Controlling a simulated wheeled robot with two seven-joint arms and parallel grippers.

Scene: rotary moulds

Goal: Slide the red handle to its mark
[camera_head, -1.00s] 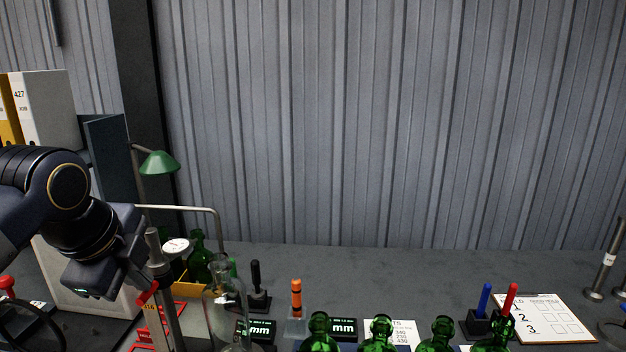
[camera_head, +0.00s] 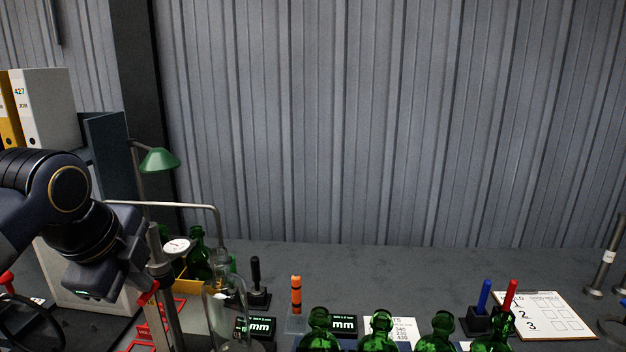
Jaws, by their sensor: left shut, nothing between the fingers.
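A red piece (camera_head: 148,293), which looks like the red handle, is on an upright metal post (camera_head: 160,270) at the lower left. I cannot make out its mark. My left gripper (camera_head: 105,275) is just left of the post, close to the red piece. It is shut and empty. Its fingertips are hard to make out, and I cannot tell whether it touches the red piece. My right gripper is not in view.
A clear glass bottle (camera_head: 226,318) stands just right of the post, with a dial gauge (camera_head: 176,246) behind. Several green bottles (camera_head: 381,333) line the front edge. Red and blue upright handles (camera_head: 484,296) stand at right. The back middle of the bench (camera_head: 400,270) is clear.

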